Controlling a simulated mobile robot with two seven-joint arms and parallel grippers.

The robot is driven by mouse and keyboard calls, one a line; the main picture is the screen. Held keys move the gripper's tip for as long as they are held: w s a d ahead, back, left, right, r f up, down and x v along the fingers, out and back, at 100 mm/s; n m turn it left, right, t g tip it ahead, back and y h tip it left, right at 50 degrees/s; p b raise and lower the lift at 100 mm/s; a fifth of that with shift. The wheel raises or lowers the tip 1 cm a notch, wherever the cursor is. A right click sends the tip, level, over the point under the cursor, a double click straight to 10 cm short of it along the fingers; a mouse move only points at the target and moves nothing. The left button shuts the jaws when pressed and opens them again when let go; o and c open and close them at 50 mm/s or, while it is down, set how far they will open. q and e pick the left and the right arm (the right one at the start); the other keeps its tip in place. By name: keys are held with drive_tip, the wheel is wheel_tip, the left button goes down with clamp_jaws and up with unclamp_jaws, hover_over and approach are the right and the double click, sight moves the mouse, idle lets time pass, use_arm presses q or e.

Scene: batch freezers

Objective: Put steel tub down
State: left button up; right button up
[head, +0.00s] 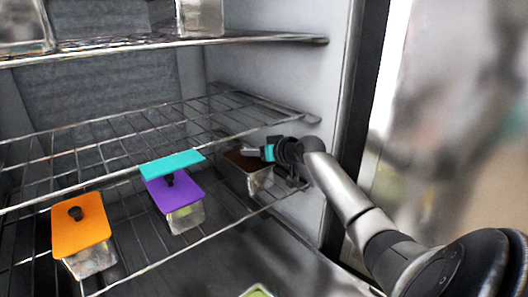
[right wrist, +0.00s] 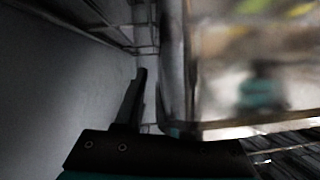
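A steel tub with a dark brown top (head: 247,170) is at the right end of the lower wire shelf, close to the freezer's side wall. My right gripper (head: 278,166) is at the tub's right side. In the right wrist view the tub's shiny wall (right wrist: 178,70) fills much of the right half. One dark finger (right wrist: 135,100) of my right gripper stands just left of it, with a narrow gap between. The other finger is hidden, so the grip is unclear. My left gripper is not in view.
On the left are a tub with an orange lid (head: 80,227) and a tub with a purple lid (head: 180,193), with a teal lid (head: 172,163) just behind. A wire shelf (head: 120,137) above has bare room. The freezer's side wall (head: 265,85) is close on the right.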

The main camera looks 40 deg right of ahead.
drive_tip(key=v, duration=1.2)
drive_tip(key=shift+b, duration=0.3)
drive_tip(key=shift+d, duration=0.1)
drive_tip(key=shift+f, duration=0.1)
